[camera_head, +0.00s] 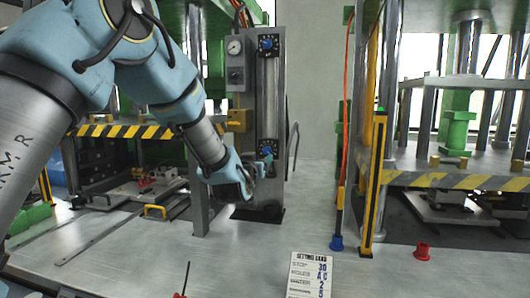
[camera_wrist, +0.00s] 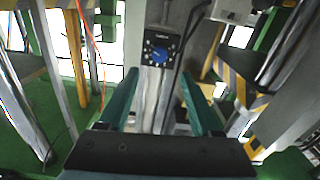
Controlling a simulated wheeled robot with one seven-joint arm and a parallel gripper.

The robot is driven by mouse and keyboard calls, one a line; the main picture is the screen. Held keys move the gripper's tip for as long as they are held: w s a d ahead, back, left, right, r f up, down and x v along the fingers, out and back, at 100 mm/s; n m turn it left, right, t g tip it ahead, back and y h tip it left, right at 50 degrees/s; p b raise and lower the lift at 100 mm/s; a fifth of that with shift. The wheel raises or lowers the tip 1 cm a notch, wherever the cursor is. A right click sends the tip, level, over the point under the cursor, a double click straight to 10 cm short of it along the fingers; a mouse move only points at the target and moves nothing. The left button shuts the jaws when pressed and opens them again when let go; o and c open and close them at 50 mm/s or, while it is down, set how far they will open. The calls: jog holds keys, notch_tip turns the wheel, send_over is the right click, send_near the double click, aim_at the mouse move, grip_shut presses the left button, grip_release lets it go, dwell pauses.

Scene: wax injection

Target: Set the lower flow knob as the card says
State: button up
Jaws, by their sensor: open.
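The lower flow knob (camera_head: 266,151) is a blue knob on a dark dial plate, low on the grey column in the head view. A blue knob, apparently this one, also shows in the wrist view (camera_wrist: 158,54), beyond and between the fingertips. My gripper (camera_head: 264,164) is just below and in front of it in the head view. In the wrist view its teal fingers (camera_wrist: 160,82) are spread with nothing between them. The setting card (camera_head: 308,276) lies on the bench at the front; its top line seems to read 30, and the smaller lines are hard to read.
A similar upper knob (camera_head: 267,43) sits at the column's top, with a gauge box (camera_head: 235,63) to its left. A screwdriver-like red tool (camera_head: 182,291) lies in front.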

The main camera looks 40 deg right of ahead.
aim_at(266, 152)
jog(key=p+x, duration=0.4)
jog(key=x, duration=0.6)
jog(key=shift+s, duration=0.15)
jog(key=shift+c, duration=0.2)
grip_shut()
